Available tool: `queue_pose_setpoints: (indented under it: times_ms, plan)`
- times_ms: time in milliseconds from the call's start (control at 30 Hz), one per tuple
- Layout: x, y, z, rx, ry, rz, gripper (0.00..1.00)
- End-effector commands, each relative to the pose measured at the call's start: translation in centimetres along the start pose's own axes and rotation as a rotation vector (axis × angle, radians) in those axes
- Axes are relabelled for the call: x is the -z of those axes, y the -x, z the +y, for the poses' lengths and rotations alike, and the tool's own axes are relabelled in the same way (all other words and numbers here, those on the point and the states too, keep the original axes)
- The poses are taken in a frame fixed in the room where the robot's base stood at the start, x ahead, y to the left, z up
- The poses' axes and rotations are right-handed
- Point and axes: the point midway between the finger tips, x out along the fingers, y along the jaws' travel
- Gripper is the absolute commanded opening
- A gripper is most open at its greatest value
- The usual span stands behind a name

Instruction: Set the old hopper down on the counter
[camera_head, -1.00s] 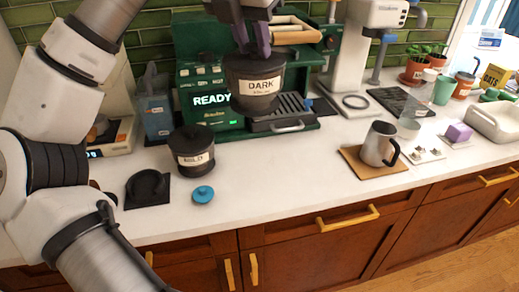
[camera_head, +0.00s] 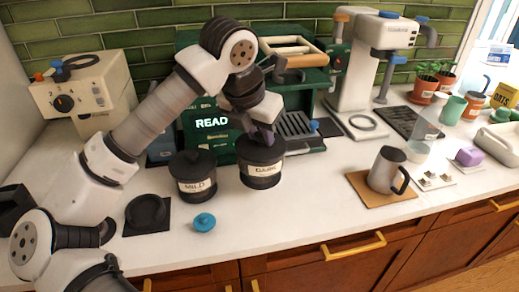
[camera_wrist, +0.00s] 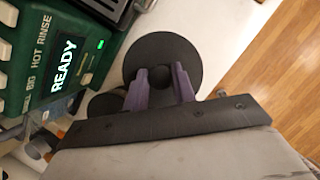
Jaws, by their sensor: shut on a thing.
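The black hopper labelled DARK (camera_head: 262,168) is upright at the counter (camera_head: 330,205), just right of the black hopper labelled MILD (camera_head: 193,178). Its base is at or very close to the counter top; I cannot tell if it touches. My gripper (camera_head: 262,137) is above it, with purple fingers shut on the knob of its lid. In the wrist view my gripper (camera_wrist: 160,80) has a finger on each side of that knob, over the round black lid (camera_wrist: 160,46). The fingers partly hide the knob.
A green machine with a lit display (camera_head: 211,123) stands behind. A round black holder (camera_head: 147,212) and a blue knobbed lid (camera_head: 204,222) lie in front. A metal mug (camera_head: 385,170) stands on a wooden board at right. The counter between hopper and board is clear.

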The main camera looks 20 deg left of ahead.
Motion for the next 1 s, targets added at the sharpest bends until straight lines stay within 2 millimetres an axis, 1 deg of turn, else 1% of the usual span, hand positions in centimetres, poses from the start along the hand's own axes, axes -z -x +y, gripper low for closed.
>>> queue_pose_setpoints:
  times_ms: [100, 267, 500, 933, 967, 1000]
  plan:
    - [0.4, -1.1, 0.1, 0.000, 0.001, -0.003, 0.00]
    - [0.8, -1.9, 0.0, 0.000, 0.000, -0.002, 0.00]
    - [1.9, -4.7, 0.0, 0.000, 0.001, -0.002, 0.00]
    - [2.2, -5.4, 0.0, -0.002, 0.000, -0.003, 0.00]
    - [2.1, -5.3, 0.0, -0.001, 0.000, -0.001, 0.30]
    - [2.1, -5.3, 0.0, -0.001, 0.000, 0.000, 0.35]
